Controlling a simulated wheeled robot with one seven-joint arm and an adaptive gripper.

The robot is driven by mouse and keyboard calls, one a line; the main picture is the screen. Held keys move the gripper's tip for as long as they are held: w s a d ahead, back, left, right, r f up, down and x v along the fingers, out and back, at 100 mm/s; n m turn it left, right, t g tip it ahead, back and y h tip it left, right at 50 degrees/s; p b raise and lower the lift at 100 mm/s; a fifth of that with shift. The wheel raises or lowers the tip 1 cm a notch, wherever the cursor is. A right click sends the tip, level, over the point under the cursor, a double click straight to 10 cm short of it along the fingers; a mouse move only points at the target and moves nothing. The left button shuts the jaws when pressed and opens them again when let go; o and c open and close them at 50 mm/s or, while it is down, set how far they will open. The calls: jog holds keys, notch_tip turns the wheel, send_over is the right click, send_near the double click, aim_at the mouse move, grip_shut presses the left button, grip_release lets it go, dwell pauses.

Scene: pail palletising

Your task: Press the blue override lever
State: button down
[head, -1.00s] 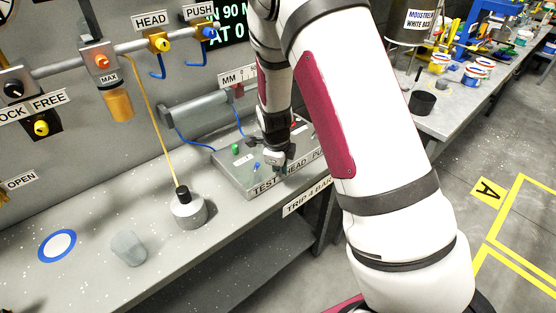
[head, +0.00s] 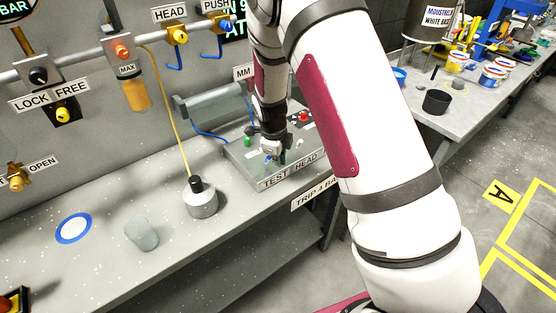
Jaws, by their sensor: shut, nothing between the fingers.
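A small blue lever (head: 268,158) stands on top of the grey box marked TEST HEAD (head: 238,165), on the bench. My gripper (head: 276,156) points down over the box, right at the blue lever, and partly hides it. Its fingers are shut with nothing between them. I cannot tell whether they touch the lever. A green button (head: 247,141) is behind and left of the lever.
A grey pot with a black neck (head: 201,200) and yellow hose stands left of the box. A grey stopper-like piece (head: 141,235) and a blue-ringed disc (head: 73,228) lie farther left. Valves, including a blue one (head: 221,27), hang on the wall rail. Bench space in front is clear.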

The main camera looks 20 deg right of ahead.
jog(key=shift+w+a+r+g+b, duration=0.15)
jog(key=shift+w+g+b, duration=0.15)
jog(key=shift+g+b, duration=0.15)
jog(key=w+g+b, duration=0.1)
jog(key=b, duration=0.1)
jog(key=g+h+b, duration=0.1)
jog(key=shift+w+a+r+b, duration=0.2)
jog(key=shift+w+a+b, duration=0.05)
jog(key=shift+w+b, duration=0.15)
jog(key=g+b, duration=0.1)
jog(key=w+g+b, duration=0.1)
jog(key=b, duration=0.1)
jog(key=g+h+b, duration=0.1)
jog(key=shift+w+a+r+n+g+b, duration=0.2)
jog(key=shift+w+r+n+g+b, duration=0.1)
jog(key=shift+w+g, duration=0.05)
jog(key=shift+s+r, duration=0.3)
jog(key=shift+r, duration=0.05)
jog(key=shift+r+p, duration=0.5)
jog(key=shift+r, duration=0.25)
jog(key=shift+w, duration=0.1)
